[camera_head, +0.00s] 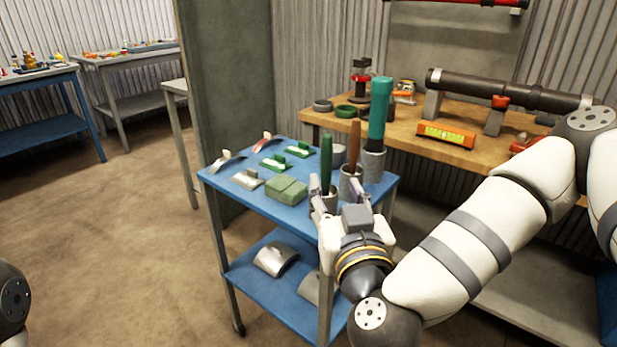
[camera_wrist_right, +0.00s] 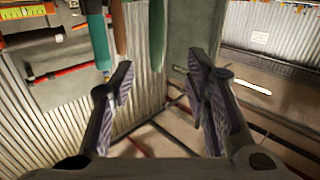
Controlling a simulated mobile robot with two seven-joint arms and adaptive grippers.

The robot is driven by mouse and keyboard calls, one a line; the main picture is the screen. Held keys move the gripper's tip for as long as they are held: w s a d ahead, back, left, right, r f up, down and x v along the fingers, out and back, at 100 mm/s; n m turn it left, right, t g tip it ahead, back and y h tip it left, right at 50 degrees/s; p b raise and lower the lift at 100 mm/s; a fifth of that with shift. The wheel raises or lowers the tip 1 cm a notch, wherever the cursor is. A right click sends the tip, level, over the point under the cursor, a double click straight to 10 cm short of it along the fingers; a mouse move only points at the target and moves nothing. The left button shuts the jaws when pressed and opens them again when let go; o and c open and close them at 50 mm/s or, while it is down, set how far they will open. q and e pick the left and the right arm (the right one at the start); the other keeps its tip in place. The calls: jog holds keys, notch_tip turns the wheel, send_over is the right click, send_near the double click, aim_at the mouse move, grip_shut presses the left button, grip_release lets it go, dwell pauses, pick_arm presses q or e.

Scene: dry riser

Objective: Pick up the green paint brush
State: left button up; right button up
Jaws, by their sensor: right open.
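The green paint brush (camera_head: 326,158) stands upright in a grey cup (camera_head: 329,200) at the front right of the blue cart's top. Its handle also shows in the right wrist view (camera_wrist_right: 157,45), coming down from the top edge between my two fingers. My right gripper (camera_head: 324,194) is open and empty at the cup, around the lower part of the brush in the head view. The wrist view also shows its spread fingers (camera_wrist_right: 160,72); I see no contact with the handle. The brush's lower end is hidden. My left gripper is out of view.
A brown-handled tool (camera_head: 354,148) and a thick teal one (camera_head: 379,112) stand in cups close beside the brush. A wooden bench (camera_head: 480,120) with a pipe is behind.

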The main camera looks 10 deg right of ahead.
aim_at(328, 162)
jog(key=w, duration=0.3)
jog(key=w+d+b, duration=0.1)
jog(key=w, duration=0.3)
jog(key=w+d, duration=0.1)
jog(key=w, duration=0.3)
jog(key=shift+w+f, duration=0.2)
jog(key=shift+f, duration=0.05)
jog(key=shift+w+r, duration=0.1)
jog(key=shift+w, duration=0.05)
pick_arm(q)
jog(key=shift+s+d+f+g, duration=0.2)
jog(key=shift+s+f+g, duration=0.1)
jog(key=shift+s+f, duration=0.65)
pick_arm(e)
jog(key=shift+r, duration=0.1)
jog(key=shift+c, duration=0.4)
grip_shut()
